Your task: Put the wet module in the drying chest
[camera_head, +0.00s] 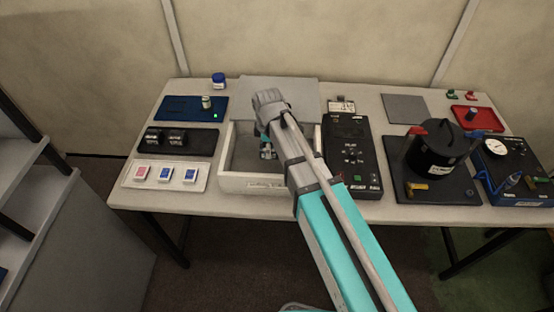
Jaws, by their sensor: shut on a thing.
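A white open-topped box (226,160), which looks like the drying chest, stands left of the table's middle. Its grey interior is exposed, and the label on its front is too small to read. My gripper (267,154) points down into the box from above. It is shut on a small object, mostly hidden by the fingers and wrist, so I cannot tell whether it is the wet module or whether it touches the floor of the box. A small pale cylinder (207,102) stands on a blue pad (180,109) at the back left.
A black pot (437,150), gauge unit (515,170) and red tray (486,122) stand right.

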